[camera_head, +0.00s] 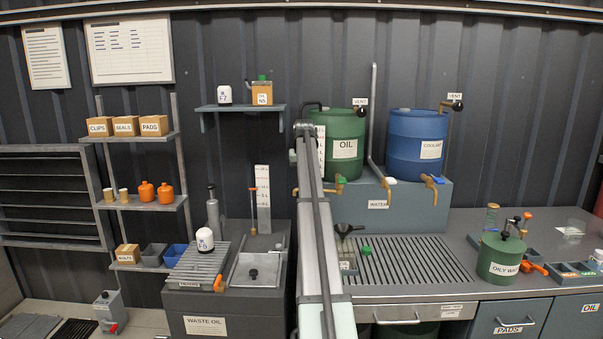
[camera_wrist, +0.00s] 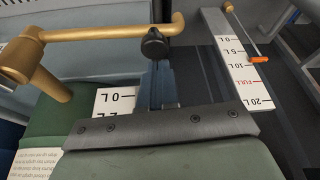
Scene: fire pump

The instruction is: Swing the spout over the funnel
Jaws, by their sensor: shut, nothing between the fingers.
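The brass spout (camera_head: 296,191) shows low in front of the green oil drum (camera_head: 347,140). My arm hides part of it. Its end sticks out left of my arm. In the wrist view the spout (camera_wrist: 105,31) runs from a brass body at the left to a bent end at upper middle. The head view hides the fingers.
A blue coolant drum (camera_head: 416,145) stands right of the oil drum, with a brass tap (camera_head: 433,187) below. A grey pipe (camera_head: 373,110) rises between the drums. A white scale board (camera_head: 263,200) stands left of my arm.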

